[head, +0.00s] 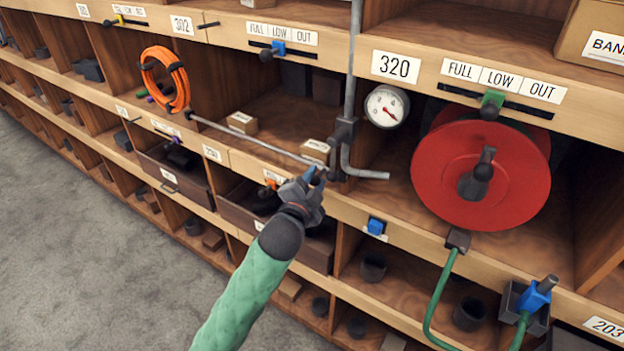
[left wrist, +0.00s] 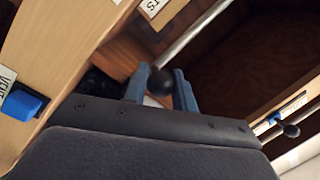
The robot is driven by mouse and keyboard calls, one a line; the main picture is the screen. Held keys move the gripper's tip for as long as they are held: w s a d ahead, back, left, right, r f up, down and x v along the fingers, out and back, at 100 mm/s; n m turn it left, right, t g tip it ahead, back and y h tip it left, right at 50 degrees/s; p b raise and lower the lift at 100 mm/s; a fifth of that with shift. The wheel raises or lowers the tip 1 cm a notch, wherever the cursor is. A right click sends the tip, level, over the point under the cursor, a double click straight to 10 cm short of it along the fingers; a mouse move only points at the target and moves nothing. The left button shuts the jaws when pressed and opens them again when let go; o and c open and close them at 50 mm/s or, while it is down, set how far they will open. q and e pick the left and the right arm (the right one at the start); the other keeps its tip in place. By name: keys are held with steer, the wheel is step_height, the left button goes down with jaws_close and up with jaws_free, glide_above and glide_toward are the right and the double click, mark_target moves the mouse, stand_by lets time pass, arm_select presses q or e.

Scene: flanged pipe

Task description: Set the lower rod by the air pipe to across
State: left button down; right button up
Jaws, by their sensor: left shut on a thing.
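The grey air pipe (head: 352,65) runs down beside a round gauge (head: 386,106) and ends in a bent outlet (head: 365,174). A long thin metal rod (head: 255,142) lies slanting left of the pipe, with a dark tip at its far left end. My left gripper (head: 316,178) is at the rod's right end, just left of the outlet. In the left wrist view its blue fingers are shut on a dark round knob (left wrist: 161,82). The metal rod (left wrist: 195,34) passes behind the knob there. The knob's own shaft is hidden. My right gripper is out of view.
A red reel (head: 440,175) fills the right compartment. Small boxes (head: 243,122) sit behind the rod. An orange coil (head: 165,80) hangs at left. A blue button (head: 376,226) is on the lower shelf edge. Grey floor lies open at lower left.

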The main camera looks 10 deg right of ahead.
arm_select(q)
steer(key=c, duration=1.2)
jaws_free()
steer(key=shift+s+d, duration=0.15)
steer(key=shift+d, duration=0.1)
steer(key=shift+o, duration=0.2)
steer(key=shift+a+f, duration=0.1)
steer(key=shift+s+a, duration=0.1)
steer(key=shift+s, duration=0.2)
steer(key=b+v, duration=0.3)
steer(key=v, duration=0.4)
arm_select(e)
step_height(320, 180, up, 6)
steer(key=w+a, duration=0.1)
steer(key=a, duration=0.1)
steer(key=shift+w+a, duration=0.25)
arm_select(q)
steer(key=shift+s, duration=0.1)
